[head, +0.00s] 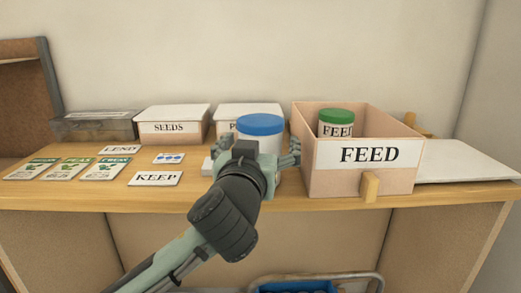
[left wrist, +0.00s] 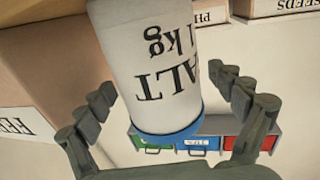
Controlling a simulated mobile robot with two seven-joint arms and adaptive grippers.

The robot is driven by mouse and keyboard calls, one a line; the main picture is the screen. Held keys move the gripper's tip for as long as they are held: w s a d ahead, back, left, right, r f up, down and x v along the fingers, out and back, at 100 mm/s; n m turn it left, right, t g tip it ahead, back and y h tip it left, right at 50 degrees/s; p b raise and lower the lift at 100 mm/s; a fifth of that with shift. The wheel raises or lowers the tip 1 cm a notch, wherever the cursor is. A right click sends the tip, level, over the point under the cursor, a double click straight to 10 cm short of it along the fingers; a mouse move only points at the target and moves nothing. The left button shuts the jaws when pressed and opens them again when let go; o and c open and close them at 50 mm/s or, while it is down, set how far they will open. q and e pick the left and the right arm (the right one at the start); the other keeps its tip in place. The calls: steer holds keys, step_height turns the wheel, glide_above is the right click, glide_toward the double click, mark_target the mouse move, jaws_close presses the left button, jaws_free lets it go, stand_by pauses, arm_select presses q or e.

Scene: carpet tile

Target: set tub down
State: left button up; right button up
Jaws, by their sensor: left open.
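The tub is white with a blue lid (head: 260,125), on the wooden bench left of the FEED box. Its label reads SALT 1 kg in the left wrist view (left wrist: 165,65), where it appears upside down. My left gripper (head: 258,152) is open, with one finger on each side of the tub. In the left wrist view the fingers stand apart from its sides. The tub looks upright; my gripper hides its base in the head view. My right gripper is not in view.
The FEED box (head: 310,183) stands close on the right, holding a green-lidded jar (head: 336,123). The SEEDS box (head: 173,125) and another white-lidded box (head: 243,111) stand behind. A KEEP card (head: 155,179), LEND card (head: 120,150) and seed packets lie left. A white board (head: 465,163) lies right.

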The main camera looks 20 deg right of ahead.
arm_select(q)
steer(key=c, duration=1.9)
steer(key=shift+r, duration=0.2)
steer(key=shift+c, duration=0.4)
steer(key=shift+r, duration=0.1)
